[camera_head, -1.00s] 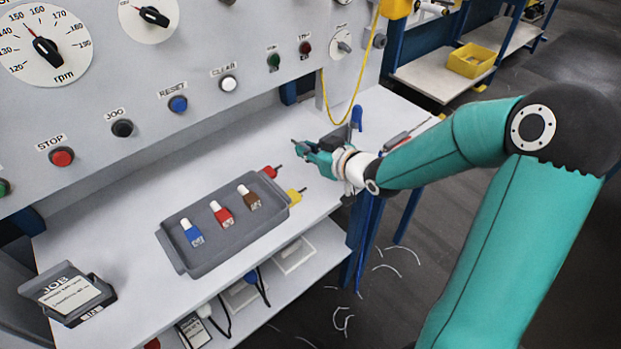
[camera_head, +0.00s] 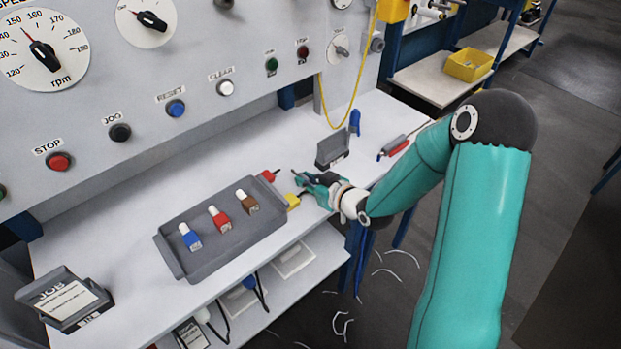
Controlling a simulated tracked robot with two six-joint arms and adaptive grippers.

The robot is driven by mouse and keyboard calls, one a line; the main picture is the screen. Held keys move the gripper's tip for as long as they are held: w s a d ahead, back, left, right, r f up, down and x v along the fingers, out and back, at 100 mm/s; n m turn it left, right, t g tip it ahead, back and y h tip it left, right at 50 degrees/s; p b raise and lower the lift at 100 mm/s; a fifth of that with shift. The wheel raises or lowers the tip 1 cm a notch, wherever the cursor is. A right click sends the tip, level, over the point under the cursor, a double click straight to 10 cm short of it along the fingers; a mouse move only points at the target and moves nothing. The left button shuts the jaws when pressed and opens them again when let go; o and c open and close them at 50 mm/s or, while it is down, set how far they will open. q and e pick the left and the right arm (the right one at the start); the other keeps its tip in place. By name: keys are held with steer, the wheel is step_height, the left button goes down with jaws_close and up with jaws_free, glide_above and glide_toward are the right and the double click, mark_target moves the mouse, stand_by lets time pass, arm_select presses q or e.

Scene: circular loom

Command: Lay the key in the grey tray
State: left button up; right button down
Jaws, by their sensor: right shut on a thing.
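The grey tray (camera_head: 182,262) lies on the white bench and holds three small labelled pieces with white ends: blue (camera_head: 190,237), red (camera_head: 219,218) and brown (camera_head: 246,202). My right gripper (camera_head: 303,184) is low over the bench, just beyond the tray's right end. It is shut on what appears to be the key with a yellow head (camera_head: 293,201); the fingers hide its dark shaft. The yellow head is beside the tray's right corner, outside it. A similar red-headed piece (camera_head: 267,175) with a dark shaft lies behind the tray's far right corner. My left gripper is not in view.
A black JOB card holder (camera_head: 65,300) stands at the bench's left. A dark holder (camera_head: 332,150) and a red-handled tool (camera_head: 398,148) are behind my right gripper. The control panel (camera_head: 215,120) rises behind.

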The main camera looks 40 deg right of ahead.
steer(key=c, duration=1.2)
jaws_free()
